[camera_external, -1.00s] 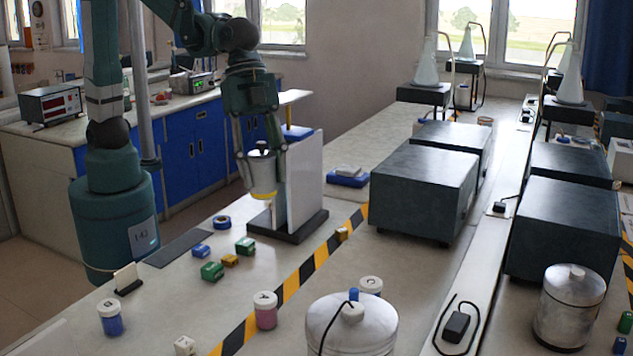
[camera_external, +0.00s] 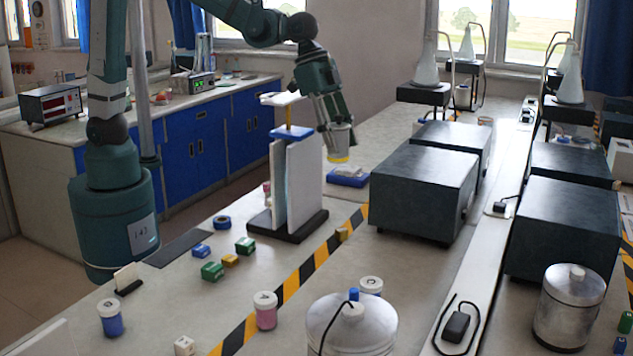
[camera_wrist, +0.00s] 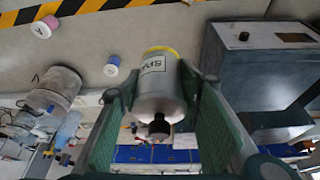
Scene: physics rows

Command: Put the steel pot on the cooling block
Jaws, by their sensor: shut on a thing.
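The steel pot (camera_external: 342,140), with a yellow band at its bottom, hangs in the air between the fingers of my gripper (camera_external: 335,132). My gripper is shut on it. In the wrist view the pot (camera_wrist: 158,95) shows a label and a dark knob, with a green finger on each side. A low blue block (camera_external: 347,181) with a pale top lies on the bench below the pot; it may be the cooling block, but I cannot tell for sure. The pot is above it and apart from it.
A stand with upright white panels (camera_external: 305,180) and a dark base is just left of the pot. A large dark box (camera_external: 425,190) stands to the right. Small coloured blocks (camera_external: 212,271), lidded jars (camera_external: 266,310) and a large steel vessel (camera_external: 350,325) are in front.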

